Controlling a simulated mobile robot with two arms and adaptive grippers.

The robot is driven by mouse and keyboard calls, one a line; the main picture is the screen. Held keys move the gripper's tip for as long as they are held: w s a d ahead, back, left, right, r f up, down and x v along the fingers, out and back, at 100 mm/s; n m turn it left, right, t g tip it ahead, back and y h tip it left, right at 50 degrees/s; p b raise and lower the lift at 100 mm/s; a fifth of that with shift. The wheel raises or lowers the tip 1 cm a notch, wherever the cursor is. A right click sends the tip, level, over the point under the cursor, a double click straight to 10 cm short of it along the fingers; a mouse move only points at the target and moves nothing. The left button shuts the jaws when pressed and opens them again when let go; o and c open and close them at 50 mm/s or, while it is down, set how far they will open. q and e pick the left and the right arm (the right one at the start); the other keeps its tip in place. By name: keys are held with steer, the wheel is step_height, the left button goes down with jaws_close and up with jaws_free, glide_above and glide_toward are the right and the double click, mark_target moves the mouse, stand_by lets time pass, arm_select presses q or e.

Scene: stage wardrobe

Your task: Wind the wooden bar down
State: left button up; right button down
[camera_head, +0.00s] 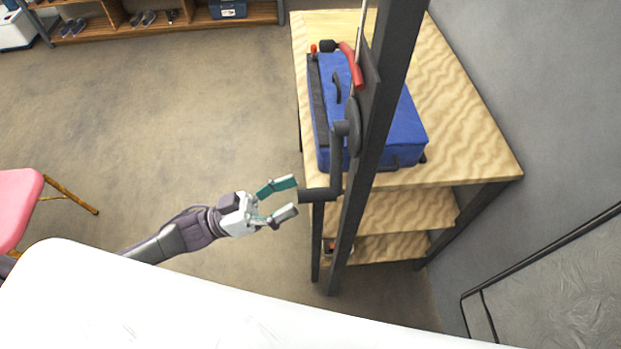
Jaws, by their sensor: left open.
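A dark crank is mounted on a dark upright post (369,170). Its round hub (353,125) sits on the post. Its crank arm (338,160) hangs down from the hub, and its handle (316,196) sticks out to the left at the lower end. My left gripper (288,199) is open and empty just left of the handle, with its fingers pointing at the handle's end. A small gap seems to remain between them. I cannot make out the wooden bar for certain. My right gripper does not show.
A wooden shelf table (465,135) stands behind the post, with a blue suitcase (405,125) and a red-handled item (352,66) on it. A pink chair (18,200) is at left. A shoe rack (185,22) stands at the back. The floor between is clear.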

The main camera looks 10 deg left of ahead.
arm_select(q)
steer(key=p+x, duration=0.1)
steer(key=x, duration=0.4)
steer(key=shift+w+r, duration=0.2)
steer(key=shift+w, duration=0.05)
steer(key=shift+s+a, duration=0.2)
steer(key=c, duration=0.9)
steer(key=shift+r, duration=0.1)
jaws_close()
